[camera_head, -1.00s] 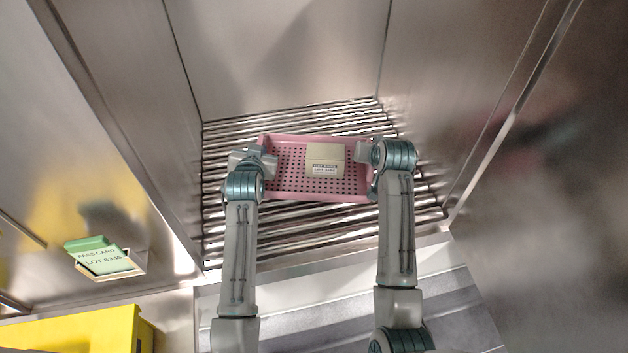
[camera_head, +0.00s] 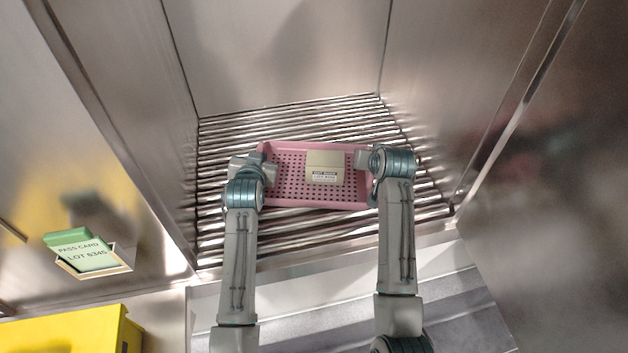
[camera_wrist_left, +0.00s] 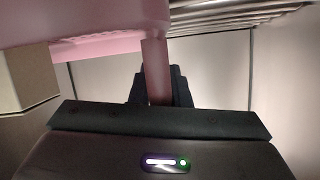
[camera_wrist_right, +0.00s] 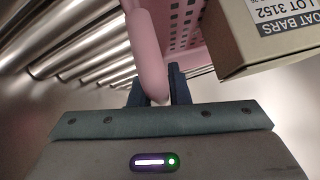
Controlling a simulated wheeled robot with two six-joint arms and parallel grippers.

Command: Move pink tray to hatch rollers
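The pink perforated tray (camera_head: 318,205) is over the metal rollers (camera_head: 230,248) inside the steel hatch. A cream box (camera_head: 325,160) labelled oat bars lies in it. My left gripper (camera_head: 265,166) is shut on the tray's left end. The pink wall (camera_wrist_left: 155,75) stands between its fingers in the left wrist view. My right gripper (camera_head: 365,162) is shut on the right end. The pink rim (camera_wrist_right: 148,55) stands between its fingers in the right wrist view. I cannot tell whether the tray touches the rollers.
Steel walls close in the rollers at left, back and right, with a front sill (camera_head: 330,262). A green pass card (camera_head: 80,250) sits in a holder on the left wall. A yellow bin (camera_head: 75,330) stands at the lower left. Bare rollers surround the tray.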

